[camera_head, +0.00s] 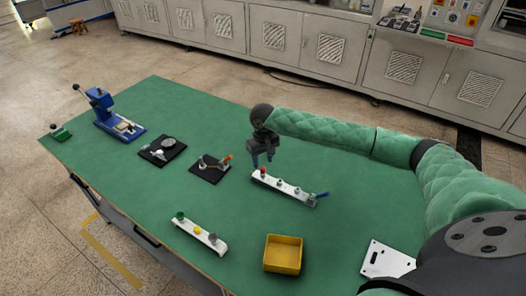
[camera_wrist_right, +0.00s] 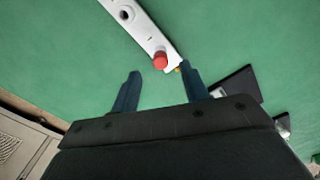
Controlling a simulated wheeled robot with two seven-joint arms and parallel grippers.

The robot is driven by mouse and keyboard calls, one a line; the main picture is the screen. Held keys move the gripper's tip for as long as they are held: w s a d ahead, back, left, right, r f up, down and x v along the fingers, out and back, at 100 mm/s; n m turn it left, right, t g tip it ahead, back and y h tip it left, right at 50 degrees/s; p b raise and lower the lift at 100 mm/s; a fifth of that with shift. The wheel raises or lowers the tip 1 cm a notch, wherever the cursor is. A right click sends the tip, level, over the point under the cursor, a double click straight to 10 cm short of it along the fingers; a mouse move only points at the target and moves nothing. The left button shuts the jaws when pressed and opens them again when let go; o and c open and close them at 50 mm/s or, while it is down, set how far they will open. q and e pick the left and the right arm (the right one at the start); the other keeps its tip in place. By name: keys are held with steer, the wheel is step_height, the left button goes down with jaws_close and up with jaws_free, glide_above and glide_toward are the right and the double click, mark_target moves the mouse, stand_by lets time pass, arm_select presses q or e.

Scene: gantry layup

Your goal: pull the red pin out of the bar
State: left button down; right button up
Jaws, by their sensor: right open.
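The white bar (camera_head: 283,186) lies on the green table right of centre in the head view. The red pin (camera_head: 263,170) stands at its left end. My right gripper (camera_head: 263,160) is just behind and above that end, fingers pointing down, open and empty. In the right wrist view the red pin (camera_wrist_right: 160,61) shows just beyond the two spread fingertips (camera_wrist_right: 163,70), nearer the right finger. The white bar (camera_wrist_right: 141,27) runs up and left from it there. My left gripper is not in view.
A black plate (camera_head: 210,170) with small parts lies left of the white bar. A blue press (camera_head: 115,113) stands far left.

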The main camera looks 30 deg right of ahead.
mark_target(263, 168)
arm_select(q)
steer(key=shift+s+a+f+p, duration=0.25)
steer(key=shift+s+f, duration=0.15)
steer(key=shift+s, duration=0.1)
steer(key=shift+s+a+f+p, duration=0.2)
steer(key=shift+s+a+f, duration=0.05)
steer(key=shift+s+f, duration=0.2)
arm_select(e)
steer(key=shift+f, duration=1.75)
steer(key=shift+c, duration=0.3)
jaws_close()
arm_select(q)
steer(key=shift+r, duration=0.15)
arm_select(e)
steer(key=shift+r, duration=0.1)
